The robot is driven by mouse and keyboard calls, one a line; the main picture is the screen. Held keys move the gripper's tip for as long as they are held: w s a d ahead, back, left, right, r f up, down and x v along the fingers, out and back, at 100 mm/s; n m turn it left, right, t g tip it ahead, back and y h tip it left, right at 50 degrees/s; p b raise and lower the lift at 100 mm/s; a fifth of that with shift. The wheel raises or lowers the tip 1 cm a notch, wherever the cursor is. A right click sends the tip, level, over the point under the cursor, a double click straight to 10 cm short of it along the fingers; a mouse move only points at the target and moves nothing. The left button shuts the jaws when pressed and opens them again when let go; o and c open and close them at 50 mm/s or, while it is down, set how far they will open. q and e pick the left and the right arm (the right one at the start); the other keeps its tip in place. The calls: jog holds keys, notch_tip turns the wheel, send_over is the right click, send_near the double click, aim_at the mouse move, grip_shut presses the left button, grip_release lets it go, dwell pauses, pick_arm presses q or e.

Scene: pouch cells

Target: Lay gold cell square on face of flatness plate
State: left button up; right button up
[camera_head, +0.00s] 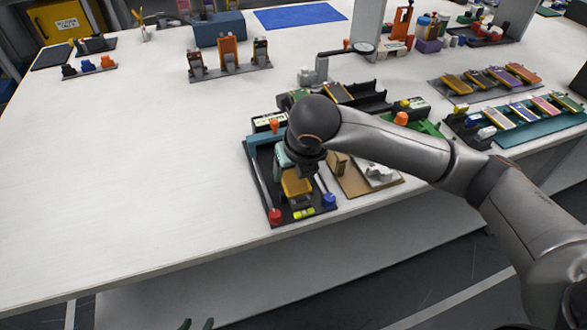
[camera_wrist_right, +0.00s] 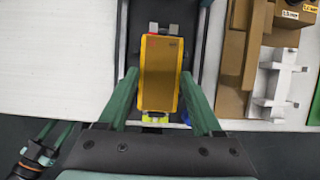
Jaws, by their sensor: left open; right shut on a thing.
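The gold cell (camera_wrist_right: 160,75) is a flat yellow-edged pouch with two grey tabs at its far end. My right gripper (camera_wrist_right: 158,80) has its green fingers along the cell's two long sides and is shut on it. In the head view the gold cell (camera_head: 296,186) shows below my right wrist, over the dark flatness plate fixture (camera_head: 264,178). The cell looks roughly in line with the fixture; I cannot tell whether it touches the plate's face. The plate under it is mostly hidden. My left gripper (camera_head: 195,324) is open and empty, low at the front, clear of the table.
The fixture has a red knob (camera_head: 275,216), a blue knob (camera_head: 329,200) and a yellow-green level (camera_head: 304,213) near the table's front edge. A brown stepped block (camera_wrist_right: 238,50) stands close on its right. Racks with coloured cells (camera_head: 490,78) lie further right.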

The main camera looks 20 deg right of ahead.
aim_at(293, 179)
jog(key=shift+f, duration=0.1)
jog(key=o, duration=1.3)
jog(key=shift+r+p, duration=1.8)
jog(key=shift+r, duration=1.7)
